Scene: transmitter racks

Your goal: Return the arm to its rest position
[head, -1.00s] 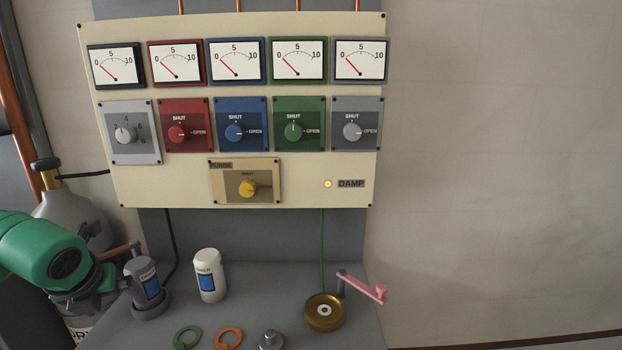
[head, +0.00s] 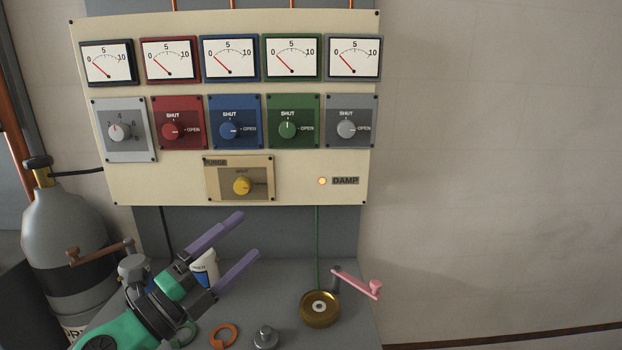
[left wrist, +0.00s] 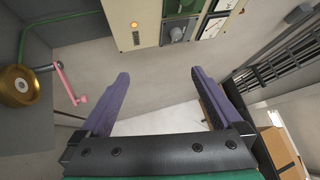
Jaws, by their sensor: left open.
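My left gripper (head: 241,244) is open and empty in the head view, its two purple fingers pointing up and to the right above the grey bench. It hides part of a white canister (head: 205,268) and most of a grey canister behind it. In the left wrist view the same open fingers (left wrist: 156,85) have only wall and floor between and beyond them. My right gripper is in neither view.
A cream panel (head: 303,190) with gauges and knobs hangs above the bench (head: 285,275). A brass wheel (head: 320,310) and a pink crank (head: 357,283) stand at the bench's right. A grey gas cylinder (head: 60,235) stands left. An orange ring (head: 223,336) lies in front.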

